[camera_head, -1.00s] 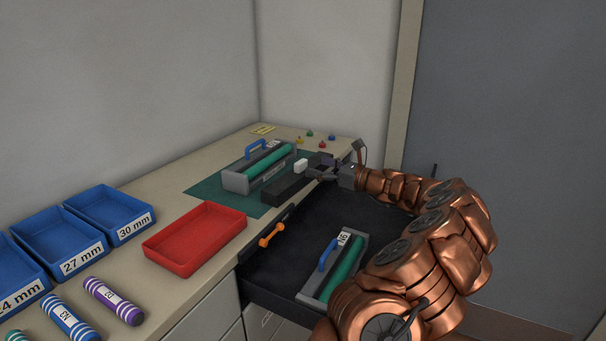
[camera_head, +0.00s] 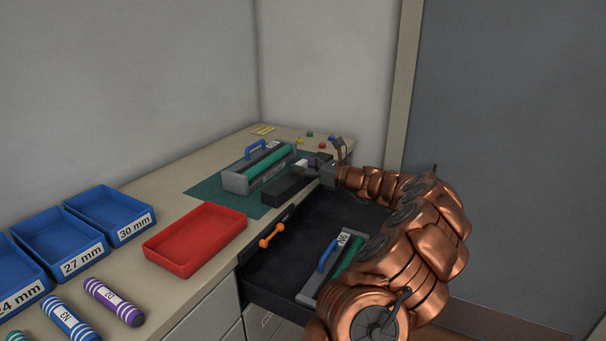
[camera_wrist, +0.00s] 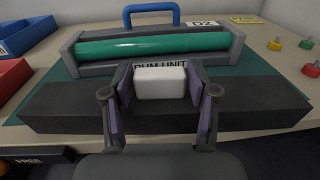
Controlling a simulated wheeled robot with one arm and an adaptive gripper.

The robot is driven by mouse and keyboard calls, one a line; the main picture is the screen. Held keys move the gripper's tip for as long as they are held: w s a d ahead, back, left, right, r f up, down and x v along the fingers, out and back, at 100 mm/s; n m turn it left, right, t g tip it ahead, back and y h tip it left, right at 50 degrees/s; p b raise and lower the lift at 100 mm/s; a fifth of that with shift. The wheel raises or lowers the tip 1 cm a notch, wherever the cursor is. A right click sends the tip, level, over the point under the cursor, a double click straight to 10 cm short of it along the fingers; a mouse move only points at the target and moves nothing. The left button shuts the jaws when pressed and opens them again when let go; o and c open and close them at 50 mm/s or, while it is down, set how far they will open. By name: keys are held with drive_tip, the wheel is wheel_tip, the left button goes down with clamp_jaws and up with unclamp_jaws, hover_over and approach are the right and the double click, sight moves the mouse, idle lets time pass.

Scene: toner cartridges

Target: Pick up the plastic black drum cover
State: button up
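The black drum cover (camera_head: 284,190) is a long dark bar lying on the counter in front of the drum unit. In the wrist view the cover (camera_wrist: 60,108) spans the width of the picture, with a white block-shaped grip (camera_wrist: 160,82) at its middle. My gripper (camera_head: 308,165) is over the cover from the drawer side. In the wrist view my gripper's two fingers (camera_wrist: 160,88) stand on either side of the white grip, with a narrow gap visible on each side. The grey drum unit (camera_wrist: 150,48) with a green roller and blue handle sits just behind the cover.
A green mat (camera_head: 207,189) lies under the drum unit. A red tray (camera_head: 196,239) stands left of it. The open drawer (camera_head: 290,255) below holds a second drum unit (camera_head: 337,262) and an orange dumbbell-shaped piece (camera_head: 271,235). Small coloured knobs (camera_head: 321,145) stand at the back right.

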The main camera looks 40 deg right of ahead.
drive_tip(key=c, duration=0.7)
drive_tip(key=shift+c, duration=0.2)
drive_tip(key=shift+r, duration=0.1)
